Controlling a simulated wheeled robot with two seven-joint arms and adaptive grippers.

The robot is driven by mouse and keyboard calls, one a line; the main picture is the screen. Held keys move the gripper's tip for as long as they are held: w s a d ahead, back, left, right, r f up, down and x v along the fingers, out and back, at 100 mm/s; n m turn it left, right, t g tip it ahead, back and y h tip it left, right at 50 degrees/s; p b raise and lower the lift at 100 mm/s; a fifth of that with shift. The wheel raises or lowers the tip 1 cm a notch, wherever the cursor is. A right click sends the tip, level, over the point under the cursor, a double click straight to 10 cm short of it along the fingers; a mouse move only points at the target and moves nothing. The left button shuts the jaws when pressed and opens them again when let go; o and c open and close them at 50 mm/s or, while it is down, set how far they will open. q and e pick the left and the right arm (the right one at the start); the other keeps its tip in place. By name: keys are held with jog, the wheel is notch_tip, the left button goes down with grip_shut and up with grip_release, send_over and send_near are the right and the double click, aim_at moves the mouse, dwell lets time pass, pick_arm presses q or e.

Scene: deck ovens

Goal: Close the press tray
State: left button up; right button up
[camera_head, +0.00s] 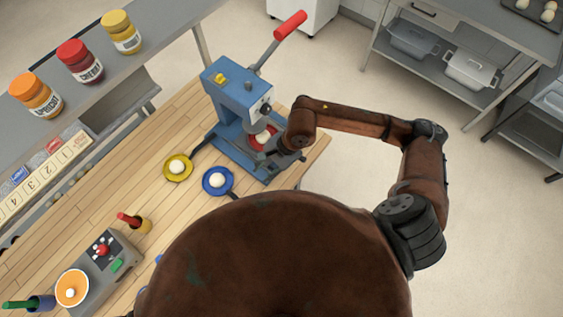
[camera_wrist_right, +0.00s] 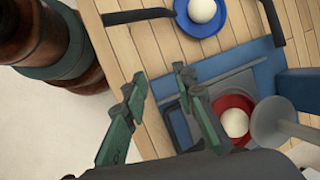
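The blue press (camera_head: 232,95) stands on the wooden table, its red-tipped lever (camera_head: 290,25) raised up and to the right. A red dish (camera_head: 254,144) with a white ball sits low in the press, partly hidden by my right gripper. In the right wrist view the red dish (camera_wrist_right: 243,102) lies on the grey tray (camera_wrist_right: 222,84) inside the blue frame, beside a round grey press part. My right gripper (camera_wrist_right: 160,73) is open, its two green fingers apart at the press's front edge with nothing visibly held. It also shows in the head view (camera_head: 287,156). My left gripper is not in view.
A blue pan (camera_head: 208,187) and a yellow pan (camera_head: 168,172), each with a white ball, stand left of the press. A grey control box (camera_head: 122,252) is at lower left. Jars (camera_head: 78,62) line a shelf. Open floor lies to the right.

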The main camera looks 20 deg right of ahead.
jog(key=w+d+f+n+h, duration=0.1)
jog(key=w+d+f+h, duration=0.2)
jog(key=d, duration=0.6)
jog(key=shift+t+h, duration=0.4)
jog(key=f, duration=0.2)
jog(key=w+f+p, duration=0.1)
jog(key=f, duration=0.1)
jog(key=a+f, duration=0.1)
jog(key=f, duration=0.1)
jog(key=shift+w+f, duration=0.2)
jog(key=shift+w, duration=0.05)
jog(key=shift+c, duration=0.2)
grip_shut()
